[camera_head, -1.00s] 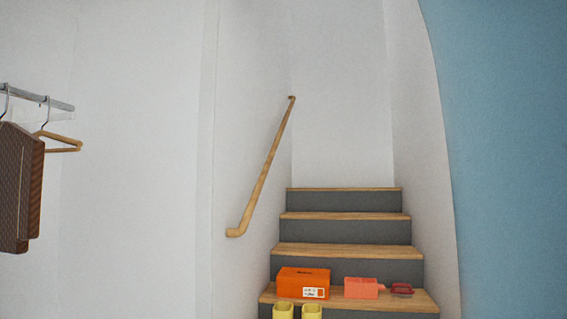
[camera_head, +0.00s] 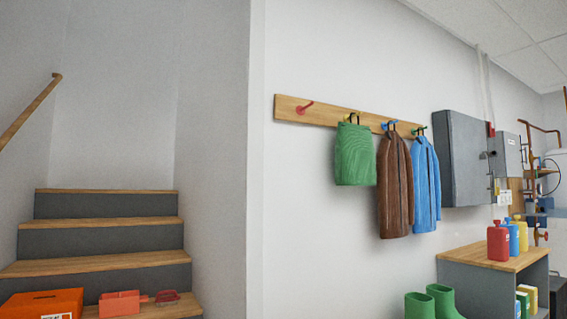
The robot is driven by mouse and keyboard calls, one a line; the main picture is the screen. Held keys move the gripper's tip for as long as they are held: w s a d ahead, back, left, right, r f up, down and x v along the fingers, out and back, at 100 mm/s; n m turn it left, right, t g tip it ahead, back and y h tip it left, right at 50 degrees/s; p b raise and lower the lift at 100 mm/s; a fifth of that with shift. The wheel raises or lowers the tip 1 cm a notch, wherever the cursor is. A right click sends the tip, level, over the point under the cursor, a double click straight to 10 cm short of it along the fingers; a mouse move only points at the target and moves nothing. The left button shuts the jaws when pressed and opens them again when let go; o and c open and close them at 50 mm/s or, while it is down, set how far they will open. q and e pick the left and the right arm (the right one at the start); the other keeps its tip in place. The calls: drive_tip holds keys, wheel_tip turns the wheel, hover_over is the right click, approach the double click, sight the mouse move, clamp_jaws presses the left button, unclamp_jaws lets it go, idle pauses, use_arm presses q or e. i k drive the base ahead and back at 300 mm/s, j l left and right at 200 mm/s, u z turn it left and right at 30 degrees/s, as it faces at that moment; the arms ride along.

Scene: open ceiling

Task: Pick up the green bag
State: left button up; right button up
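The green bag (camera_head: 355,155) hangs by a dark loop from a hook on a wooden wall rail (camera_head: 290,108), right of the picture's middle. It hangs free below the rail, left of a brown jacket (camera_head: 394,186). Neither of my grippers shows in the head view.
A blue jacket (camera_head: 426,185) hangs beside the brown one. A grey wall box (camera_head: 465,160) is to their right. Below stand green boots (camera_head: 436,302) and a wood-topped cabinet (camera_head: 497,258) with bottles. Stairs (camera_head: 105,235) with an orange box (camera_head: 42,304) are at left.

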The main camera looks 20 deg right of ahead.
sight(356, 161)
drive_tip(key=z, duration=0.95)
drive_tip(key=i+j+u, duration=0.1)
drive_tip(key=i+j, duration=0.15)
